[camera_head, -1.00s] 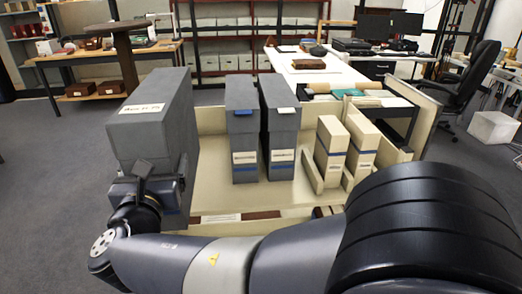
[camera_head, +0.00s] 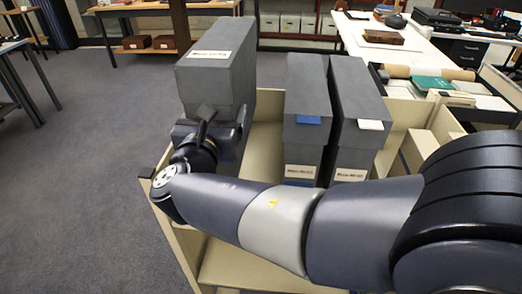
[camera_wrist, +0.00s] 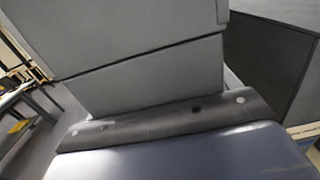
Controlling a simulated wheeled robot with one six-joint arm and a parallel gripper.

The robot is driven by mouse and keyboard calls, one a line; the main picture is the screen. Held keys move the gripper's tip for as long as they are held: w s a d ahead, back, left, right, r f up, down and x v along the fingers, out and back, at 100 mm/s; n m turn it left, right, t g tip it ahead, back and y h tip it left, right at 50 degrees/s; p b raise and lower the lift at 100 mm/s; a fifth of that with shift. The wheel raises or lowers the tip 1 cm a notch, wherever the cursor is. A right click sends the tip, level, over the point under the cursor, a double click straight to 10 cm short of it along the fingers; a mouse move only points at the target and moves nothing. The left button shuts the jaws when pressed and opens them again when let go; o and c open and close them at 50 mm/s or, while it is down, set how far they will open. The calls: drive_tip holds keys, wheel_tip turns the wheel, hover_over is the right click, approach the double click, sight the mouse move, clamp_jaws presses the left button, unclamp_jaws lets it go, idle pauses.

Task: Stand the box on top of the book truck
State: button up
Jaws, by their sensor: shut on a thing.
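A tall grey archival box (camera_head: 212,78) with a white label is held upright by my gripper (camera_head: 212,132) at the upper left of the head view. My gripper is shut on its lower part; the fingertips are largely hidden. The grey box (camera_wrist: 140,50) also fills much of the wrist view, just beyond the dark gripper edge. The cream book truck (camera_head: 178,228) stands below and to the right. The held box overlaps the left part of its top in the picture. I cannot tell whether its base touches the truck, as my gripper hides it.
Two grey boxes (camera_head: 306,105) (camera_head: 356,110) stand on the truck right of the held box, with a gap between. Smaller beige boxes (camera_head: 416,148) stand farther right, partly behind my arm. A white table (camera_head: 400,50) is behind. Carpet (camera_head: 90,150) is open at left.

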drive_tip(key=shift+f+b, duration=0.9)
drive_tip(key=shift+f, duration=4)
drive_tip(key=o, duration=1.2)
drive_tip(key=shift+f, duration=0.25)
drive_tip(key=o, duration=0.4)
drive_tip(key=shift+c, duration=0.2)
drive_tip(key=shift+r, duration=0.1)
drive_tip(key=shift+r, duration=0.15)
drive_tip(key=s+a, duration=0.1)
drive_tip(key=s, duration=1.1)
drive_tip(key=shift+a, duration=0.35)
